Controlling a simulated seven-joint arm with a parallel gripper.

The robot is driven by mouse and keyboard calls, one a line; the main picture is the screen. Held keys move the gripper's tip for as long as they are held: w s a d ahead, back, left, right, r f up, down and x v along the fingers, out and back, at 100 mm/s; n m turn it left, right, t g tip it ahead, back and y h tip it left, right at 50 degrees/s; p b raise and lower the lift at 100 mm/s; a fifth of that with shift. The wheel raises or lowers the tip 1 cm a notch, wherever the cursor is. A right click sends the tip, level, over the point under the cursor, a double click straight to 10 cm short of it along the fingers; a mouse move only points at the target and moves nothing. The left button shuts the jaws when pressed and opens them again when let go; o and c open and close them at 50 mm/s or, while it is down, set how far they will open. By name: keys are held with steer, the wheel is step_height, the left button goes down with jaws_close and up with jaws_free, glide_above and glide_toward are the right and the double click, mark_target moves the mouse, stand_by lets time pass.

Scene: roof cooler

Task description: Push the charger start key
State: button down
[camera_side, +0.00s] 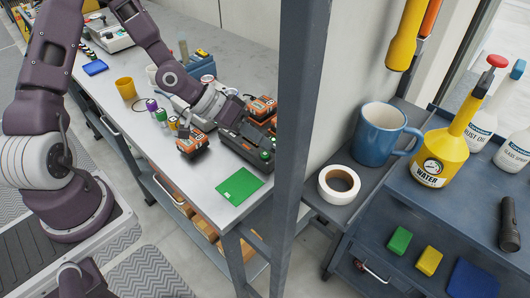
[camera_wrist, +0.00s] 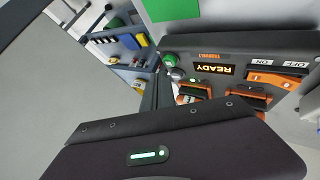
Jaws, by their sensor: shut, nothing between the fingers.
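The black charger (camera_side: 250,140) stands on the grey bench in the side view. Its green round key (camera_side: 265,155) is at the near right end; it also shows in the wrist view (camera_wrist: 170,58), beside a lit display (camera_wrist: 213,70) reading READY. An orange switch (camera_wrist: 275,79) marked ON and OFF is on the same panel. My gripper (camera_side: 236,112) is shut and empty, low over the far left side of the charger, a short way from the green key. Its dark body fills the bottom of the wrist view; its fingertips are hard to make out.
An orange and black battery (camera_side: 192,143) lies left of the charger, and others (camera_side: 262,108) are behind it. A green pad (camera_side: 239,187) lies on clear bench in front. Small bottles (camera_side: 160,116) and a yellow cup (camera_side: 126,88) stand to the left. A grey post (camera_side: 300,120) rises at right.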

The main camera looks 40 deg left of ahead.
mark_target(261, 155)
stand_by(0.4)
steer(key=shift+f, duration=0.4)
steer(key=shift+f, duration=0.45)
stand_by(0.4)
steer(key=shift+r, duration=0.85)
step_height(261, 155, up, 5)
steer(key=shift+r, duration=0.1)
stand_by(0.4)
stand_by(0.3)
